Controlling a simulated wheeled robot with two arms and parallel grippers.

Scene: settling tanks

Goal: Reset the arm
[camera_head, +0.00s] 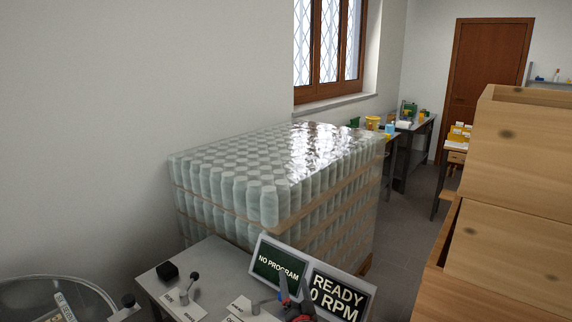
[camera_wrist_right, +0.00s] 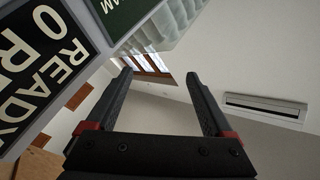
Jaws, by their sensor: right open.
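My right gripper (camera_head: 294,292) shows at the bottom of the head view, dark with red parts, just in front of two tilted display screens. In the right wrist view its two dark fingers (camera_wrist_right: 158,78) stand wide apart with nothing between them. One screen (camera_head: 278,264) reads "NO PROGRAM" and the other (camera_head: 338,294) reads "READY 0 RPM". The "READY" screen also shows close by at the left of the wrist view (camera_wrist_right: 40,70). My left gripper is in neither view.
A grey control bench (camera_head: 215,262) with levers and labels stands at the front. Behind it is a wrapped pallet of bottles (camera_head: 270,185). A round clear vessel (camera_head: 50,290) is at the lower left, and wooden boxes (camera_head: 520,200) rise at the right. Grey floor (camera_head: 405,225) is clear between.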

